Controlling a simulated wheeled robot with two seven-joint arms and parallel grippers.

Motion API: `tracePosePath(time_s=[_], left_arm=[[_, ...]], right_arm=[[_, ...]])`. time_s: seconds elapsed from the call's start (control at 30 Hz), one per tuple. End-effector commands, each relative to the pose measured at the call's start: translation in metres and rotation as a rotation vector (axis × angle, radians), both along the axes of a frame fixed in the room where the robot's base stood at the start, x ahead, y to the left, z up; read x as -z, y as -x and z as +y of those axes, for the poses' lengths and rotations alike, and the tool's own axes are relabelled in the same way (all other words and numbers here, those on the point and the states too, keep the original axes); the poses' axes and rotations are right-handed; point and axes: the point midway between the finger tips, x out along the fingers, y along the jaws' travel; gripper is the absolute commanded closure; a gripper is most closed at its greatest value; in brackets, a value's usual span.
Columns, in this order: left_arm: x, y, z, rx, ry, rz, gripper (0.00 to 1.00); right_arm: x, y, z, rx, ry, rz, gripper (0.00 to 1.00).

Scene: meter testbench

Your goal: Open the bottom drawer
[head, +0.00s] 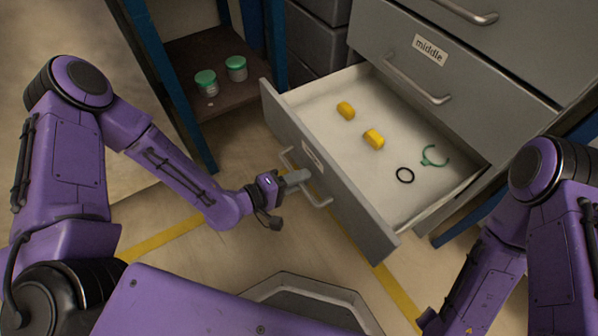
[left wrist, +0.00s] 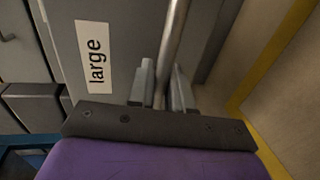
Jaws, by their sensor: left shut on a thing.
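The bottom drawer (head: 330,187) is pulled out from the grey cabinet, and its inside shows in the head view. Its front bears a label that reads "large" in the left wrist view (left wrist: 94,55). My left gripper (head: 297,178) is at the drawer's front, shut on the bar handle (head: 318,197). In the left wrist view the handle (left wrist: 172,40) runs between the two fingers (left wrist: 161,88). My right arm shows at the right of the head view, but its gripper's fingers are not visible.
The middle drawer (head: 470,80) above is shut. Green-lidded jars (head: 206,83) stand on a brown shelf (head: 190,50) with blue posts at the left.

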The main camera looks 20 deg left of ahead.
Motion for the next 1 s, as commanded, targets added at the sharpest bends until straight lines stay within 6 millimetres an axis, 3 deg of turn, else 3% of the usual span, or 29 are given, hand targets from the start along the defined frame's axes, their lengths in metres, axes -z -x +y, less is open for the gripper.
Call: tracePosePath(time_s=[0.4, 0.43, 0.47, 0.77, 1.0], left_arm=[[0.000, 0.002, 0.000, 0.005, -0.001, -0.001, 1.00], [0.000, 0.002, 0.000, 0.005, -0.001, -0.001, 0.71], [0.000, 0.002, 0.000, 0.004, -0.001, -0.001, 0.63], [-0.001, 0.002, 0.001, 0.003, 0.000, 0.000, 0.63], [-0.014, 0.033, 0.030, 0.000, -0.001, 0.002, 0.63]], right_arm=[[0.000, 0.000, 0.000, 0.000, 0.000, 0.000, 0.57], [0.000, 0.000, 0.000, 0.000, 0.000, 0.000, 0.57], [0.000, 0.000, 0.000, 0.000, 0.000, 0.000, 0.57], [-0.001, 0.000, 0.000, 0.000, 0.000, 0.000, 0.57], [-0.021, -0.001, -0.001, -0.001, 0.002, -0.002, 0.57]])
